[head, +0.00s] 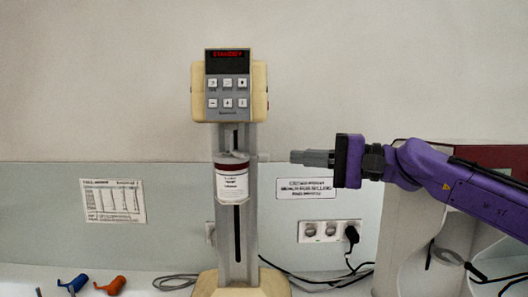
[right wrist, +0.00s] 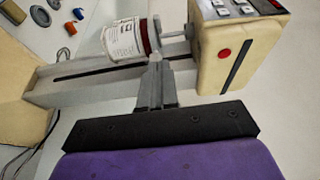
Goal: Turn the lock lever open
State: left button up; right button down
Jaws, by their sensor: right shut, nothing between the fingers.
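The cream mill has a cream head (head: 259,90) with a keypad and a red display reading what looks like STANDBY, on a grey upright column. A white labelled jar (head: 232,183) with a dark red band at its top is held at the column; the jar also shows in the right wrist view (right wrist: 122,40).
A blue item (head: 74,284) and an orange item (head: 112,286) lie at the lower left. A socket strip (head: 330,231) with a black plug and cables is on the wall behind.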

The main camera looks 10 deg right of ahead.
aim_at(243, 157)
jog(key=a, duration=0.2)
jog(key=w+a+p, duration=0.1)
jog(key=a, duration=0.1)
jog(key=w+a+p, duration=0.1)
jog(key=a, duration=0.2)
jog(key=shift+a, duration=0.1)
jog(key=shift+s+a, duration=0.25)
jog(key=shift+a, duration=0.15)
pick_arm(q)
notch_tip(243, 157, up, 3)
jog(key=shift+f, duration=0.2)
pick_arm(e)
jog(key=shift+w, duration=0.1)
pick_arm(q)
jog(key=shift+w, duration=0.1)
